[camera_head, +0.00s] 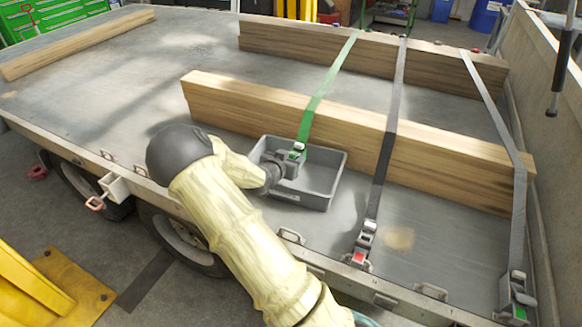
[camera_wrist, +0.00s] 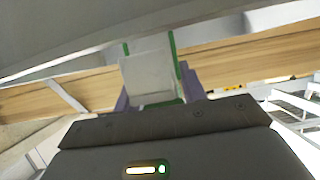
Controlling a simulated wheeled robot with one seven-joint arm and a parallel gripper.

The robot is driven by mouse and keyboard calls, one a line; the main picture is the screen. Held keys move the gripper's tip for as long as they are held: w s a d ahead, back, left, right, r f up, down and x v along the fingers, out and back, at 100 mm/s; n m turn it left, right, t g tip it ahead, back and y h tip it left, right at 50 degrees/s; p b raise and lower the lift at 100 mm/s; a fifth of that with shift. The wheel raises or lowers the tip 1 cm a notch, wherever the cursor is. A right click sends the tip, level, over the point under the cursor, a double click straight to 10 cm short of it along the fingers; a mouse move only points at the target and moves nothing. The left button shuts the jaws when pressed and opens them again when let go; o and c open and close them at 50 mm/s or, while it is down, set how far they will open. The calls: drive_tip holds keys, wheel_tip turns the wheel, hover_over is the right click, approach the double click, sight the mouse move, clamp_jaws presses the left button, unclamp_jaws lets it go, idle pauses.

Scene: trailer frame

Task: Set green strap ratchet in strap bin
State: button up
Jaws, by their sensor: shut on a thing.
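The green strap (camera_head: 325,92) runs over the timber beams and down to its ratchet (camera_head: 297,150), a small grey and green metal piece. My gripper (camera_head: 287,166) is shut on the ratchet, over the left part of the grey strap bin (camera_head: 322,199). In the wrist view the ratchet (camera_wrist: 150,78) shows as a pale plate with green edges between my gripper's fingers (camera_wrist: 158,95). The bin is an open shallow tray on the trailer bed, in front of the near beam. I cannot tell whether the ratchet touches the bin floor. My gripper and arm hide part of the bin's left side.
A near beam (camera_head: 250,105) and a far beam (camera_head: 290,42) lie across the bed. A dark strap with a red-marked ratchet (camera_head: 361,250) and a grey strap (camera_head: 517,215) stand to the right.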

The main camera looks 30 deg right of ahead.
wheel_tip(320, 180, down, 3)
drive_tip(key=shift+f, duration=0.15)
drive_tip(key=shift+f+b, duration=0.35)
drive_tip(key=shift+b, duration=0.05)
drive_tip(key=shift+s+f, duration=0.1)
drive_tip(key=shift+f, duration=0.15)
